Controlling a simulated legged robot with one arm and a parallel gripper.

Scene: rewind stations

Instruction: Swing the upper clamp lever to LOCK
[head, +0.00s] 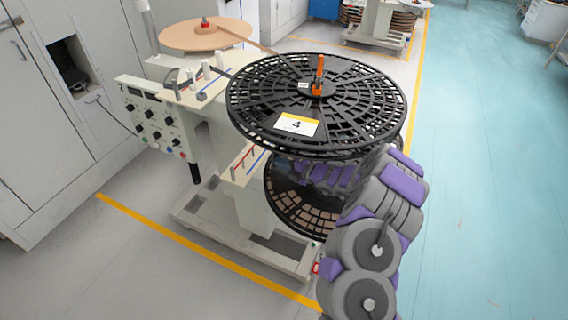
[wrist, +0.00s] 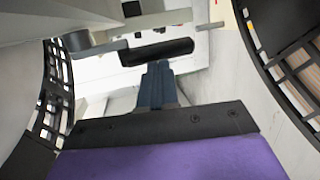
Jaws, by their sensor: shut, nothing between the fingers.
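The upper clamp lever (head: 320,70) is orange and stands up at the hub of the upper black reel (head: 255,120). A small white tag (head: 304,85) lies beside it, too small to read. My arm reaches in from the lower right, below the upper reel's rim. My gripper is hidden in the head view by the reel and my arm. In the wrist view my gripper (wrist: 157,82) is shut and empty, its fingers pointing at a black rounded bar (wrist: 157,52). I cannot tell if they touch. The orange lever does not show there.
A lower reel (head: 285,205) sits under the upper one. The machine's control panel (head: 158,118) is at left, with a tan reel (head: 205,35) behind. Black reel rims flank the gripper in the wrist view (wrist: 262,45). The blue floor (head: 490,180) at right is clear.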

